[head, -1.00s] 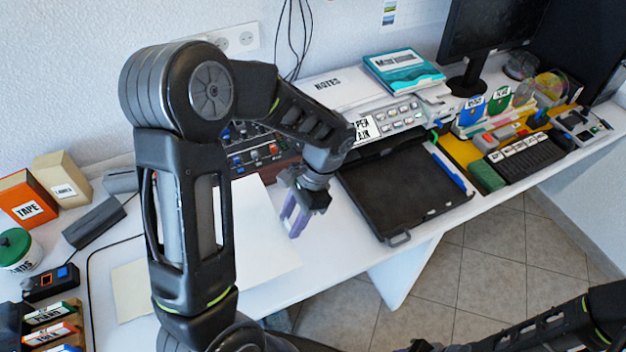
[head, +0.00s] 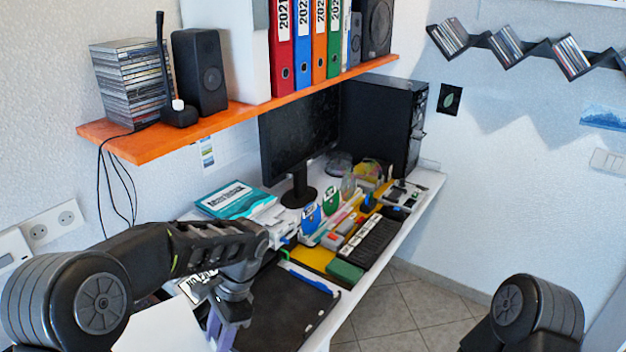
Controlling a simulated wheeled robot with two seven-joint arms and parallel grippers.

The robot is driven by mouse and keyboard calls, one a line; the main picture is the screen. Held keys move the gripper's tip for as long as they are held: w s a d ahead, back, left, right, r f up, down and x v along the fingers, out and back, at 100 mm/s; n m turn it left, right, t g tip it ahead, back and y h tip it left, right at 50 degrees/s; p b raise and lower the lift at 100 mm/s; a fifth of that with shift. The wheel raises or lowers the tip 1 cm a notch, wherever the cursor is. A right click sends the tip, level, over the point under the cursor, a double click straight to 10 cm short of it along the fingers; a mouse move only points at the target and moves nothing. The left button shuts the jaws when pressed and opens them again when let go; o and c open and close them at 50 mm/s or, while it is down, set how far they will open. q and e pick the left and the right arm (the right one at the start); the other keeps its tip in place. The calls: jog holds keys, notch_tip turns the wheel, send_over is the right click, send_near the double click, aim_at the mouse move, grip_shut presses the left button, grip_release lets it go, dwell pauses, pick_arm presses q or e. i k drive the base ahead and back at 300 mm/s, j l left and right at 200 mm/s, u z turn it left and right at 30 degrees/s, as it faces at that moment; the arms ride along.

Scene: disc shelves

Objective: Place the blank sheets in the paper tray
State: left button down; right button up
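My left gripper (head: 222,332) has purple fingers and is at the bottom left, beside the left edge of the black tray (head: 285,308). The gap between its fingers cannot be made out. A plain white sheet (head: 163,330) shows at the bottom edge, left of the gripper. I cannot tell whether the fingers touch the sheet, and its lower part is cut off. The black tray lies on the desk and its near part is cut off by the frame. My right gripper is out of view; only part of that arm shows at the lower right.
A teal book (head: 235,199) lies behind the tray. A green box (head: 345,271), keyboard (head: 374,241) and monitor (head: 301,130) stand farther right. An orange shelf (head: 150,143) with discs (head: 131,85) and binders (head: 319,40) hangs above. Zigzag disc racks (head: 508,47) are on the right wall.

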aim_at(275, 316)
jog(key=l, duration=1.95)
jog(key=i, duration=0.05)
